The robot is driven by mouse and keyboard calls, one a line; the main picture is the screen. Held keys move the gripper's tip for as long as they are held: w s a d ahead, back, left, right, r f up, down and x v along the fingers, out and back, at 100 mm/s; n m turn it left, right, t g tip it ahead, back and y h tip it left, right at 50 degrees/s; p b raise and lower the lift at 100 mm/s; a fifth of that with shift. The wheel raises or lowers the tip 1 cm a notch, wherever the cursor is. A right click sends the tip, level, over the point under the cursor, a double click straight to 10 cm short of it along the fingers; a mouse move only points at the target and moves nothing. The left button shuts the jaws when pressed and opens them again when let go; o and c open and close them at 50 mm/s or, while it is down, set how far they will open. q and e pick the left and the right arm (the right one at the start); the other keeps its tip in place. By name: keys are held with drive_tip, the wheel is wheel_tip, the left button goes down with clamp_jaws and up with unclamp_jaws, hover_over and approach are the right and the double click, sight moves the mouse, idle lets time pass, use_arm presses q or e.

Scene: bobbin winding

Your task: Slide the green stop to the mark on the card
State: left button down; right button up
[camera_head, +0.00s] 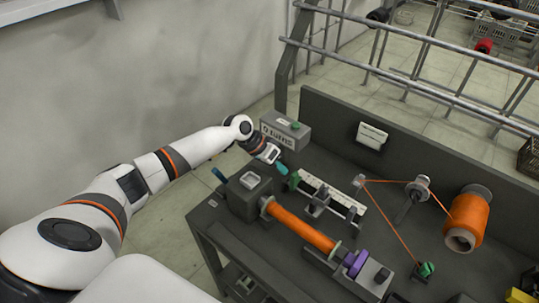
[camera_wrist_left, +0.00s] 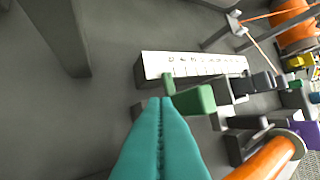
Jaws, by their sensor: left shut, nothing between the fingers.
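The green stop (camera_head: 294,179) sits at the left end of a white scale (camera_head: 318,189) on the bench. In the left wrist view the stop (camera_wrist_left: 196,99) is a green block with a thin upright tab against the near edge of the scale (camera_wrist_left: 200,65), toward its left end. My left gripper (camera_head: 281,168) has teal fingers, shut and empty, just beside the stop. In the wrist view the fingertips (camera_wrist_left: 161,103) overlap the stop's left side; I cannot tell whether they touch. A white card (camera_head: 372,135) is on the back panel, its print too small to read. My right gripper is not in view.
A grey box reading "0 turns" (camera_head: 286,134) stands behind my gripper. An orange-wound bobbin (camera_head: 305,225) and purple part (camera_head: 355,262) lie in front of the scale. Orange thread runs from a large spool (camera_head: 468,217) over guides. A teal handle (camera_head: 219,175) sticks up at left.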

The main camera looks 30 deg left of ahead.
sight(294, 176)
use_arm(q)
drive_tip(key=shift+s+d, duration=0.15)
drive_tip(key=shift+d, duration=0.45)
drive_tip(key=d, duration=0.1)
drive_tip(key=d+p, duration=0.2)
drive_tip(key=shift+s+r, duration=0.15)
drive_tip(key=shift+s, duration=0.1)
drive_tip(key=shift+d, duration=0.3)
